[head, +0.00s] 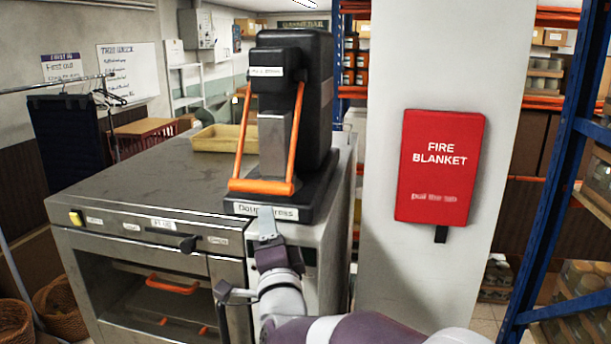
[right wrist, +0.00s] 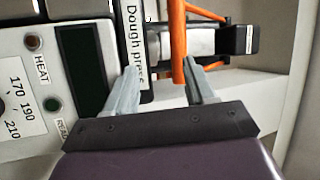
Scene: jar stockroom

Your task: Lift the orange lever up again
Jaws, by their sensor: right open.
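The dough press (head: 290,100) is a black machine on top of a steel oven. Its orange lever (head: 262,187) is a U-shaped handle, hanging low with its crossbar just above the press base. My right gripper (head: 268,222) is open in front of the base, just below the crossbar in the head view. In the right wrist view, the lever's crossbar (right wrist: 177,45) shows between the two open fingers (right wrist: 160,75), closer to the right-hand finger. I cannot tell whether it touches a finger. My left gripper is not in view.
The oven (head: 130,240) has a dark handle and a glass door. A yellow tray (head: 222,138) sits on its top, behind the press on the left. A pillar with a red fire blanket case (head: 440,167) stands to the right, beside a blue rack (head: 560,170).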

